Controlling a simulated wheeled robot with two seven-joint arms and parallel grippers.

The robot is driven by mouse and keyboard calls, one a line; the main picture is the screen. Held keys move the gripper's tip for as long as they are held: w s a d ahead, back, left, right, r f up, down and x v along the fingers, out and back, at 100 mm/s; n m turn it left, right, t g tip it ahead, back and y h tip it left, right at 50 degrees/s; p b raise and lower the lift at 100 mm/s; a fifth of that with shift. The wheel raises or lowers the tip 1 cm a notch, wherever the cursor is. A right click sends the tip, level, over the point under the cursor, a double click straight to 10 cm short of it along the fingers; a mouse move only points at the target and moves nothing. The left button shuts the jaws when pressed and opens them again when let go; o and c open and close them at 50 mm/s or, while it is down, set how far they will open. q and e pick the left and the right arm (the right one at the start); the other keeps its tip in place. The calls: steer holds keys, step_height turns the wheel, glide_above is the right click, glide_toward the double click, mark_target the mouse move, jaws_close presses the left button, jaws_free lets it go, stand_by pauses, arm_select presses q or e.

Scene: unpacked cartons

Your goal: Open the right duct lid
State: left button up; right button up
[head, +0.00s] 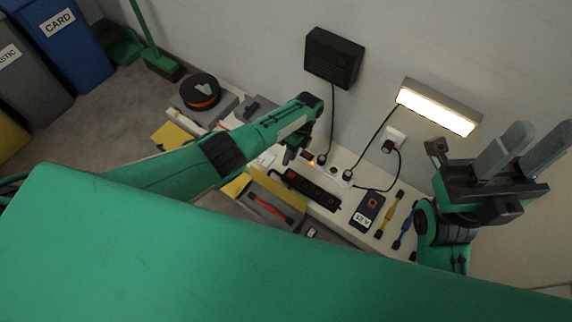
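I cannot pick out the right duct lid for certain. A cream ledge (336,213) runs along the wall, with plugs and cables on it. Below its front edge is a long yellow panel (284,190), partly behind my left arm, and I cannot tell if it is a lid. My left gripper (290,156) is small and dark, pointing down at the ledge near a small orange light; its fingers are too small to read. My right gripper (517,150) is raised at the right, fingers up, apart and empty, away from the ledge.
A black power strip (312,188), a blue labelled box (367,212) and yellow and blue tools (388,217) lie on the ledge. A lit lamp (438,107) and black wall box (333,58) hang above. An orange-black spool (200,92) stands left. Bins (65,45) are far left.

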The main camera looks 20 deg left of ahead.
arm_select(q)
steer(key=p+v, duration=0.1)
steer(key=v, duration=0.6)
steer(key=shift+a, duration=0.1)
